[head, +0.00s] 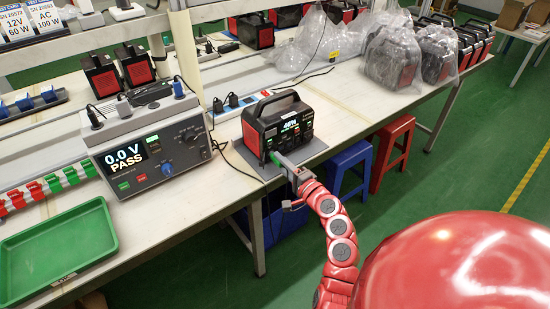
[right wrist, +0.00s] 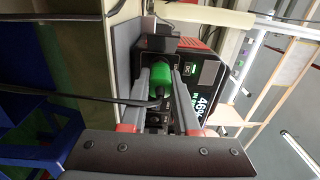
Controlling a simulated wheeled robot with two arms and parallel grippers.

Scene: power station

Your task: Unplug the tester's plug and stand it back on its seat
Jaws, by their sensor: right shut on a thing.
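The black and red power station (head: 287,122) stands on a grey mat (head: 310,150) near the bench's front edge, its display reading 46%. My right gripper (head: 284,164) reaches its front face from the right. It is shut on the green plug (right wrist: 160,76), which is up against the socket face of the station (right wrist: 206,96) in the right wrist view. I cannot tell how deep the plug sits. A black cable (right wrist: 120,101) runs from the plug to the left. The tester (head: 155,158) stands left of the station and shows 0.0 V PASS. The plug's seat is not clearly identifiable. My left gripper is out of view.
A green tray (head: 58,250) lies at the front left. Red and green clips (head: 50,188) line the bench beside the tester. A power strip (head: 240,106) stands behind. Bagged stations (head: 393,55) are at the back right. Blue (head: 352,165) and red (head: 392,150) stools stand by the bench.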

